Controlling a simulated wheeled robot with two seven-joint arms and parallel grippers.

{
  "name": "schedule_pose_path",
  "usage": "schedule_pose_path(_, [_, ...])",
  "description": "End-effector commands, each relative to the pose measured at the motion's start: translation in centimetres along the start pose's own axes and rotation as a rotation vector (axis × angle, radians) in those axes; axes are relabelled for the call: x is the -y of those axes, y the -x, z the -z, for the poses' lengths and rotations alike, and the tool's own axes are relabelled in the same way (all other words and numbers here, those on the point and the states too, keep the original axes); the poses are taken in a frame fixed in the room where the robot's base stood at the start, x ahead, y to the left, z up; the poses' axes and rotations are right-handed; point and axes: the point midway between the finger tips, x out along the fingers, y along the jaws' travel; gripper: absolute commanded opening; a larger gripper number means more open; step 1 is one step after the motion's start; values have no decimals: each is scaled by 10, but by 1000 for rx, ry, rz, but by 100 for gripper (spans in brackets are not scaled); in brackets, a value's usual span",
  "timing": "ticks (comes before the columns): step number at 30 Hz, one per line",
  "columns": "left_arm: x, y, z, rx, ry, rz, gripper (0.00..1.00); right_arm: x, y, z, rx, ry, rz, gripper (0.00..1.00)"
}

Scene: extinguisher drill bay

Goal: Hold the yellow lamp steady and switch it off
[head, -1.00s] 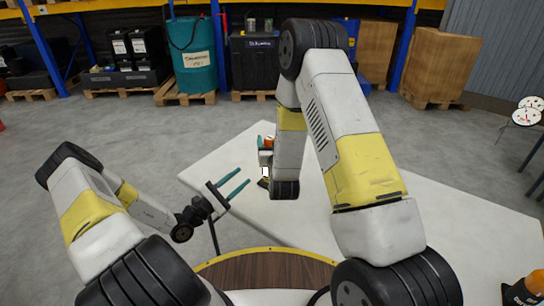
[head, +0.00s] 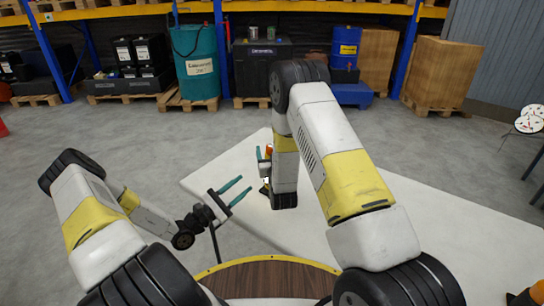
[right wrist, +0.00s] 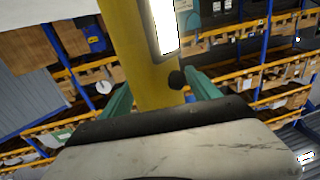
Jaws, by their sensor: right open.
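The yellow lamp (right wrist: 150,60) fills the middle of the right wrist view, with a bright white lit strip (right wrist: 163,25) on its face. A dark round knob (right wrist: 177,79) sits at its right side. My right gripper (right wrist: 155,84) is open, with one teal finger on each side of the lamp; whether they touch it I cannot tell. In the head view my right arm mostly hides the lamp; a dark foot (head: 264,188) and a bit of orange show beside the arm. My left gripper (head: 244,184) is open and empty, left of my right wrist, near the table's left part.
The pale table (head: 440,215) is mostly bare on the right. An orange and black object (head: 536,293) stands at its lower right corner. Shelves, a teal drum (head: 197,60) and crates stand behind, beyond open floor.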

Motion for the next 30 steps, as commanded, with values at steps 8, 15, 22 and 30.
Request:
schedule_pose_path(8, [0,0,0,0,0,0,36,0,-2,0,2,0,0,71])
schedule_pose_path(15, [0,0,0,0,0,0,36,0,-2,0,1,0,0,28])
schedule_pose_path(22, [0,0,0,0,0,0,36,0,-2,0,1,0,0,0])
schedule_pose_path(30, [0,0,0,0,0,0,36,0,-2,0,1,0,0,71])
